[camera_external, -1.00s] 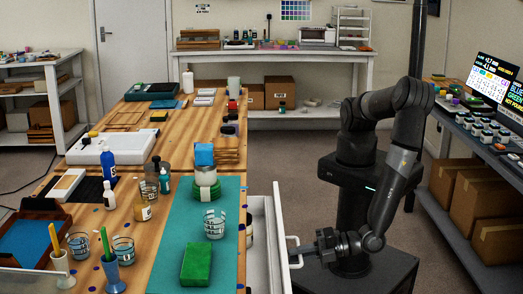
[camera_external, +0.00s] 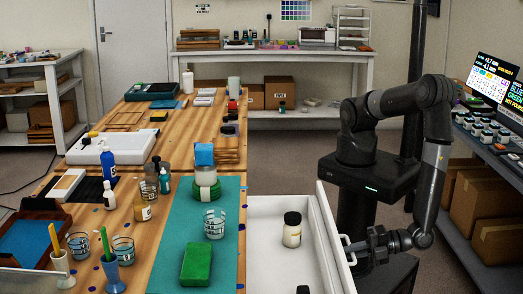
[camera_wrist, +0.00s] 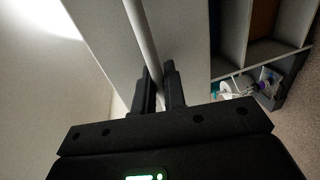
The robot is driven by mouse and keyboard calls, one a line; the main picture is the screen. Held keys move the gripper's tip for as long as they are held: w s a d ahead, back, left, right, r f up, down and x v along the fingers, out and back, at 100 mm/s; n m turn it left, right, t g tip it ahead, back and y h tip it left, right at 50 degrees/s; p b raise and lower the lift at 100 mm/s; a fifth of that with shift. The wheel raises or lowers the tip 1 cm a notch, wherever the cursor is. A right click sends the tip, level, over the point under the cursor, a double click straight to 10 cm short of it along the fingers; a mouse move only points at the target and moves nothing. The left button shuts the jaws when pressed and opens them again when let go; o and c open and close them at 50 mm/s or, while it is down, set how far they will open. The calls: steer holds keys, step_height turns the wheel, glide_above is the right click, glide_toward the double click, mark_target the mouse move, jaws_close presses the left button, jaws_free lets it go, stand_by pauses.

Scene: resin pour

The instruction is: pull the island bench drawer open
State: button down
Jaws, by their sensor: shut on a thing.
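The island bench drawer (camera_external: 268,226) is a white box pulled well out from the right side of the wooden bench. A jar with a dark lid (camera_external: 292,230) stands inside it. My gripper (camera_external: 354,252) is shut on the drawer's pale bar handle (camera_external: 347,248) at the outer face. In the wrist view the handle (camera_wrist: 140,38) passes between the two dark fingers (camera_wrist: 160,92), with the drawer front behind it.
The island bench (camera_external: 108,182) carries a teal mat (camera_external: 168,250), a green block (camera_external: 197,264), cups and bottles. A side bench with cardboard boxes (camera_external: 478,195) stands at the right. Grey floor (camera_external: 290,150) lies between them.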

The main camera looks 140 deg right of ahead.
steer(key=c, duration=1.6)
jaws_free()
steer(key=v, duration=1)
steer(key=shift+s+a, duration=0.25)
steer(key=shift+s, duration=0.05)
steer(key=w+d+r+m+g+y, duration=0.2)
steer(key=d+r+m+g+y, duration=0.55)
steer(key=d+r, duration=1.35)
steer(key=s+d+r+y, duration=0.1)
steer(key=s+d+r, duration=0.3)
steer(key=s+d+r+m+t+y, duration=0.1)
steer(key=s+d+r, duration=0.4)
steer(key=s+d+r+t+y, duration=0.1)
steer(key=s+d+r, duration=0.3)
steer(key=shift+s+d+r+m+y, duration=0.15)
steer(key=shift+s+r+m+y, duration=0.1)
steer(key=shift+s, duration=0.05)
